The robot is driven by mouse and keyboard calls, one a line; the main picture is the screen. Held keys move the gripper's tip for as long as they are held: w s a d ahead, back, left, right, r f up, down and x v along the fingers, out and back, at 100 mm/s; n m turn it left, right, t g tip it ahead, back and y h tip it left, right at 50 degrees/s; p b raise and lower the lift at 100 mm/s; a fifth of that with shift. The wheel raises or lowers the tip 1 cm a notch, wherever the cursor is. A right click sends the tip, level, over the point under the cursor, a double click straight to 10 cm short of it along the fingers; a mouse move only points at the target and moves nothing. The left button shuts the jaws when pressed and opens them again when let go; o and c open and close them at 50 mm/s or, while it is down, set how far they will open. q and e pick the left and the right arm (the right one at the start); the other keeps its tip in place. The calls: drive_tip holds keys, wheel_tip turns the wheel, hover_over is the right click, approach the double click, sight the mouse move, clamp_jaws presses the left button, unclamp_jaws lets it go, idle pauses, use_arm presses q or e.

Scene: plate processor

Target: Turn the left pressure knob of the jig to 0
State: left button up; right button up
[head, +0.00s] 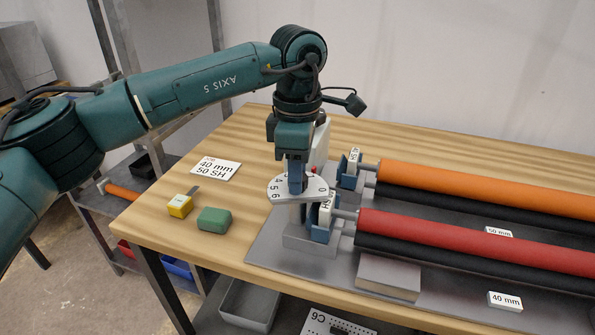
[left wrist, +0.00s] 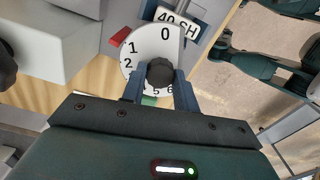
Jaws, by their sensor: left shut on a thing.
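The left pressure knob is a black knob (left wrist: 160,73) in the middle of a white numbered dial (left wrist: 140,48), seen in the left wrist view. The dial also shows in the head view (head: 311,190). My left gripper (left wrist: 160,85) is over the dial from above, its two blue fingers on either side of the knob, shut on it. In the head view the fingers (head: 296,185) hide the knob. A red mark (left wrist: 119,36) stands at the dial's edge near the 1. The 0 is at the top of the dial in the wrist view. My right gripper is not in view.
The jig's grey base (head: 262,243) carries an orange roller (head: 480,187) and a red roller (head: 470,238) to the right. A yellow tape measure (head: 179,206), a green block (head: 214,220) and a label card (head: 214,168) lie on the table at left.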

use_arm(q)
drive_tip(key=n, duration=0.3)
drive_tip(key=shift+n, duration=0.4)
drive_tip(key=n+b, duration=0.1)
drive_tip(key=n, duration=0.2)
drive_tip(key=shift+n, duration=0.3)
drive_tip(key=n, duration=0.3)
drive_tip(key=shift+r+n+b, duration=0.1)
drive_tip(key=shift+n+b, duration=0.2)
drive_tip(key=shift+n, duration=0.9)
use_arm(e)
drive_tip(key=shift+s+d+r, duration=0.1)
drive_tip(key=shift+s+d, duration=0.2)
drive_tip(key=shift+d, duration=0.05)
use_arm(q)
drive_tip(key=shift+n, duration=0.3)
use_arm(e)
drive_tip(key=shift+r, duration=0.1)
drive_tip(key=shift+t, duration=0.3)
use_arm(q)
drive_tip(key=o, duration=1)
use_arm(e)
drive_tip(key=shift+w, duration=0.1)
